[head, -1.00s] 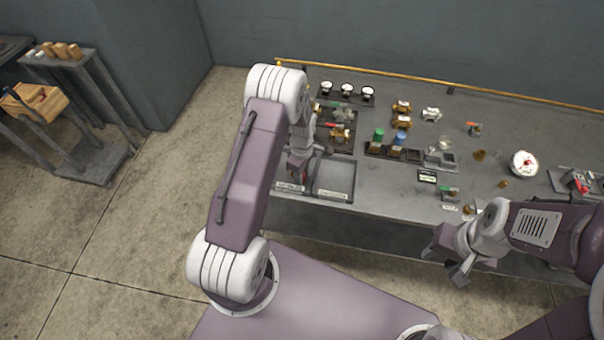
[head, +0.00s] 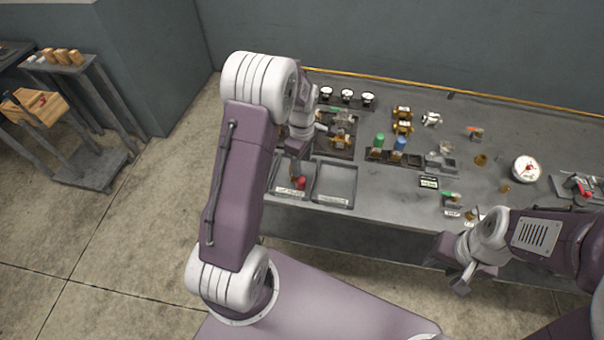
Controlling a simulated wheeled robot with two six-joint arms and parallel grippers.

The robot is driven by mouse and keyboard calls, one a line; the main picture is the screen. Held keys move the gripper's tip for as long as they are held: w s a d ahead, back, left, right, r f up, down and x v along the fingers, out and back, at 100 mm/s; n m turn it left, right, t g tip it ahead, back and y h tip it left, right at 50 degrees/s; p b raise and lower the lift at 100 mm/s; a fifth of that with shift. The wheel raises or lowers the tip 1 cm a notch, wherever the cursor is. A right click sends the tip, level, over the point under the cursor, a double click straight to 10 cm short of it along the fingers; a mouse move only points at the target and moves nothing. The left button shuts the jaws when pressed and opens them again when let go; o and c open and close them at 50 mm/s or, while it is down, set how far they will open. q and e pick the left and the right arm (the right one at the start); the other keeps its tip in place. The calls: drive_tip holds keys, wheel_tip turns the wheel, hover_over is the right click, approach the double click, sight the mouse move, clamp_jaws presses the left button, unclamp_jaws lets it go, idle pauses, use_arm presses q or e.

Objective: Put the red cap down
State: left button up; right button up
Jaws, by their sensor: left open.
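The red cap (head: 301,183) lies in the left one of two shallow grey trays at the front left of the bench. This left tray (head: 289,192) has a white label on its front edge. My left gripper (head: 297,156) is open above and behind the cap, apart from it; my arm hides part of the tray. My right gripper (head: 456,272) hangs in front of the bench's front edge, away from the cap; its jaw gap is not clear.
The right tray (head: 334,182) is empty. Behind it stand a dark tray of fittings (head: 339,142), a rack with green and blue caps (head: 380,155), and a row of gauges (head: 347,97). A round white dial (head: 526,169) stands at right. The bench's middle front is mostly clear.

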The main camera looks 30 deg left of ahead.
use_arm(q)
drive_tip(key=s+d+r+m, duration=0.2)
drive_tip(key=s+d+m, duration=0.1)
drive_tip(key=s+m, duration=0.5)
drive_tip(key=s+d+r+m+t, duration=0.1)
drive_tip(key=s+d+r+m, duration=0.2)
drive_tip(key=s+m, duration=0.5)
drive_tip(key=shift+s+d+m, duration=0.2)
drive_tip(key=shift+d+m, duration=0.15)
drive_tip(key=shift+m, duration=0.05)
